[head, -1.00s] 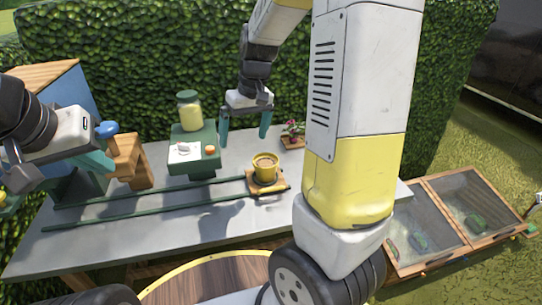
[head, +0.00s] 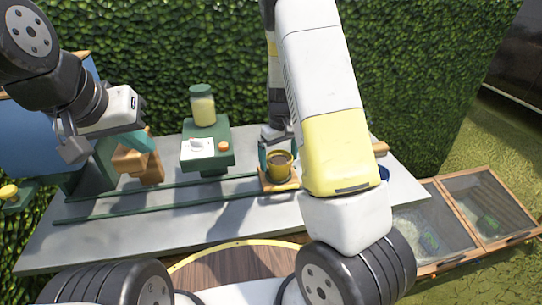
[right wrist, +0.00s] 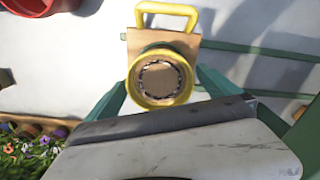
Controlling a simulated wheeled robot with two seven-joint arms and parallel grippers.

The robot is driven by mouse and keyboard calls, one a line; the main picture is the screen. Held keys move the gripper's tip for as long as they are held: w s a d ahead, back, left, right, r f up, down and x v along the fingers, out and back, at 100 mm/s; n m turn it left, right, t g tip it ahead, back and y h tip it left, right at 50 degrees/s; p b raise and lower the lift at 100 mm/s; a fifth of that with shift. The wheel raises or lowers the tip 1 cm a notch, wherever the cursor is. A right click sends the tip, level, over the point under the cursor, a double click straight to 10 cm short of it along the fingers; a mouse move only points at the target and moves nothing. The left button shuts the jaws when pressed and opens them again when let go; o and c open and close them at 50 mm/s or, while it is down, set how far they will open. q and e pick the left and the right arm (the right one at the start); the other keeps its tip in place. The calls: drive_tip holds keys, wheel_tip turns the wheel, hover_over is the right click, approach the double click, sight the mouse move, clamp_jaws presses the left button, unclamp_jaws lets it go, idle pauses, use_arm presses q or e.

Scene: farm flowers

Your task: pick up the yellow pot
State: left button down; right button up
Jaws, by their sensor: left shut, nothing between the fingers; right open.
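The yellow pot (head: 279,168), filled with brown soil, stands upright on a small wooden platform (head: 284,186) at the end of two green rails. My right gripper (head: 277,155) is open and low over the pot. In the right wrist view its teal fingers (right wrist: 160,92) lie on either side of the pot (right wrist: 160,101), with the round rim between them. I cannot tell if either finger touches it. A yellow handle (right wrist: 168,10) sticks out from the wooden platform (right wrist: 190,42). My left gripper (head: 138,148) is shut and empty, near a wooden stand at the left.
The wooden stand (head: 148,168) and a green stand (head: 213,158) with a white panel, an orange knob and a jar (head: 202,106) stand on the grey table (head: 230,212). Flowers (right wrist: 28,160) and a red container (right wrist: 40,4) show in the right wrist view. A hedge closes the back.

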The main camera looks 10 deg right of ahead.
drive_tip(key=shift+f, duration=0.45)
drive_tip(key=shift+c, duration=0.2)
drive_tip(key=c, duration=1.8)
drive_tip(key=shift+r, duration=0.1)
